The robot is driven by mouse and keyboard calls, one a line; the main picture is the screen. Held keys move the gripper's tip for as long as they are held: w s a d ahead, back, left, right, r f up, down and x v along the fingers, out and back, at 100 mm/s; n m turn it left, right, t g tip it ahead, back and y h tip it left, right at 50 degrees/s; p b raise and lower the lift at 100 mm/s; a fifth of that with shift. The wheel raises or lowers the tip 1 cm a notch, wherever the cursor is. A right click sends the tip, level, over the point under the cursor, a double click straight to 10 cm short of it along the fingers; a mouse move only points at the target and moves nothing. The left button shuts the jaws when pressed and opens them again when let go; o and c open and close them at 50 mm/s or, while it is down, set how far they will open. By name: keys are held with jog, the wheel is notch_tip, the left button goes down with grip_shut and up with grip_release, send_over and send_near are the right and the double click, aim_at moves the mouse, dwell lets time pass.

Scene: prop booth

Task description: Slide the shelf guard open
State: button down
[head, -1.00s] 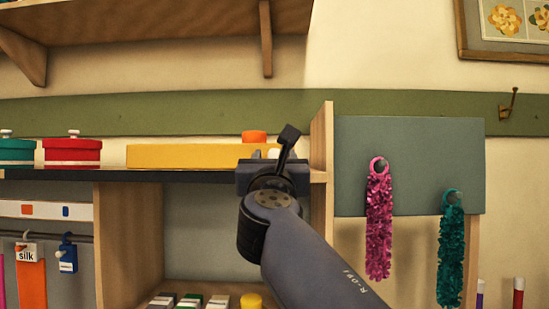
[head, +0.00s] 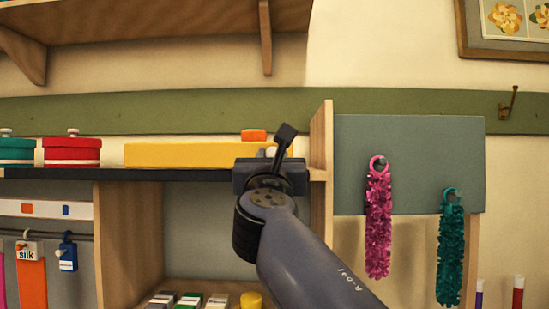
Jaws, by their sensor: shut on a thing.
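The shelf guard, a long yellow panel (head: 180,155), stands along the front of the dark shelf (head: 130,174) in the head view. My gripper (head: 269,165) is at the guard's right end, just left of the upright wooden side board. An orange lid or block (head: 254,135) shows above the guard's top edge, with a small pale rounded thing (head: 271,152) beside my gripper.
A red round box (head: 72,152) and a green one (head: 16,151) stand on the shelf left of the guard. The wooden side board (head: 321,160) is close on the right. Pink (head: 378,225) and teal (head: 451,250) fringed strips hang further right.

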jog(key=p, duration=0.7)
send_near(178, 148)
jog(key=x, duration=0.2)
jog(key=d+x, duration=0.1)
jog(key=x, duration=0.2)
jog(key=shift+s, duration=0.1)
jog(key=shift+a+f, duration=0.1)
jog(key=shift+a, duration=0.4)
jog(key=c, duration=1.1)
grip_release()
jog(key=shift+c, duration=0.2)
jog(key=b+v, duration=0.4)
jog(key=v, duration=0.6)
jog(key=shift+s+f, duration=0.2)
jog(key=shift+s, duration=0.15)
